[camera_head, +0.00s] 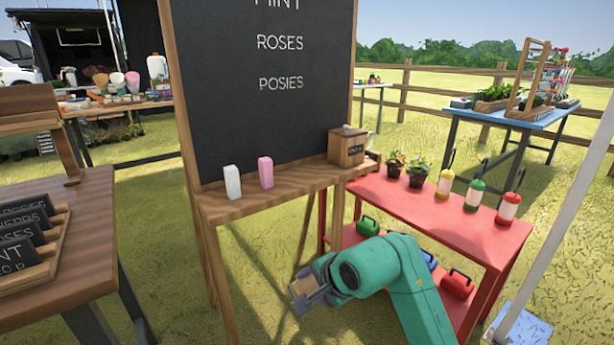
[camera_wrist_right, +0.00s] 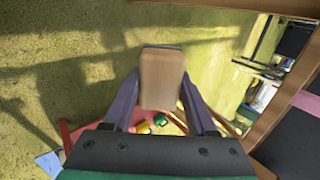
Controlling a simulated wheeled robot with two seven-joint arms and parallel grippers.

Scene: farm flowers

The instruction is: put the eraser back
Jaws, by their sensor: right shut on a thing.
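The eraser is a wooden-topped block (camera_head: 302,284), also in the wrist view (camera_wrist_right: 162,76). My right gripper (camera_head: 313,291) is shut on it, with one finger on each side in the wrist view (camera_wrist_right: 160,95). It holds the eraser in the air, below and in front of the chalkboard ledge (camera_head: 290,188). The chalkboard (camera_head: 230,100) stands behind, with white lettering. On its ledge stand a white block (camera_head: 232,182), a pink block (camera_head: 265,172) and a small wooden box (camera_head: 346,150) at the right end. My left gripper is not in view.
A red table (camera_head: 440,212) with potted plants and several coloured bottles stands right of the chalkboard. A wooden table (camera_head: 85,240) with a rack of signs stands at left. The ledge between the pink block and the box is clear.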

